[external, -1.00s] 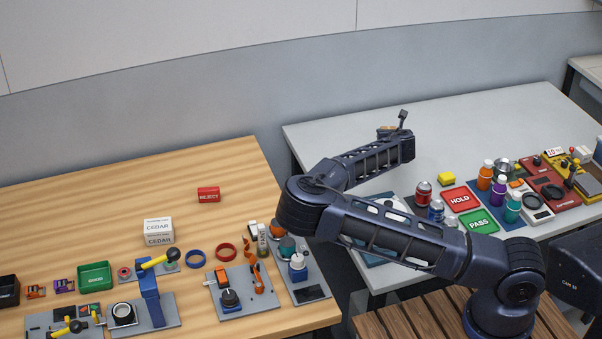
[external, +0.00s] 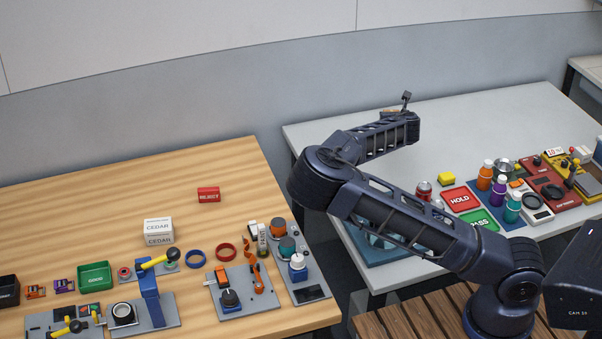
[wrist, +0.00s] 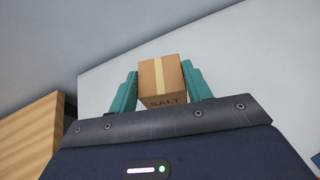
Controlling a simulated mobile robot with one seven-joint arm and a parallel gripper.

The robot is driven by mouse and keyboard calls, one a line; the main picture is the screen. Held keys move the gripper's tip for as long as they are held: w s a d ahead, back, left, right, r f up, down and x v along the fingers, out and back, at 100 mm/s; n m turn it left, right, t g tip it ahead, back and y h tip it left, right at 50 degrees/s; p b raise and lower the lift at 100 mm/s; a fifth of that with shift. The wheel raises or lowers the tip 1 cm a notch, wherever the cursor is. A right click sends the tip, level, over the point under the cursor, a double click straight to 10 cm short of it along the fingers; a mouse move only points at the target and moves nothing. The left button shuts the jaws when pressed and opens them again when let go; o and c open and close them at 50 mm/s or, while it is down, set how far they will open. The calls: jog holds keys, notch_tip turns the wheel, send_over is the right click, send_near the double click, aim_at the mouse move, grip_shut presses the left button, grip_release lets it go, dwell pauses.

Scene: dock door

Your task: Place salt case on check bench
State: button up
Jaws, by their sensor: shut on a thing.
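The salt case (wrist: 161,78) is a small brown carton with a pale tape strip and the word SALT on its near face, in the wrist view. My gripper (wrist: 159,84) has its two teal fingers on either side of the case and is shut on it. The pale grey bench (external: 480,120), with HOLD and PASS pads, also fills much of the wrist view (wrist: 230,70) behind the case. I cannot tell the gap between case and bench. In the external view my arm hides the gripper's fingers and the case.
A gap separates the benches.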

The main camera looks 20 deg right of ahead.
notch_tip(320, 180, up, 10)
jog(key=w+a+f+n+y, duration=0.15)
jog(key=w+a, duration=0.25)
jog(key=a, duration=0.4)
jog(key=w+a+f+n+y, duration=0.1)
jog(key=w+a+n+y, duration=0.2)
jog(key=a, duration=0.5)
jog(key=w+a+f+n+y, duration=0.15)
jog(key=w+a, duration=0.25)
jog(key=a, duration=0.5)
jog(key=w+a+f+n+g+y, duration=0.1)
jog(key=a+n+y, duration=0.15)
jog(key=a, duration=1.05)
jog(key=w+a+f+n+g+y, duration=0.15)
jog(key=a+y, duration=0.25)
jog(key=a, duration=0.8)
notch_tip(320, 180, up, 6)
jog(key=r+n+g+y, duration=0.1)
jog(key=n+g+y, duration=0.4)
jog(key=n+g, duration=0.55)
send_over(100, 257)
jog(key=shift+n, duration=0.45)
notch_tip(100, 257, down, 26)
jog(key=shift+r, duration=0.25)
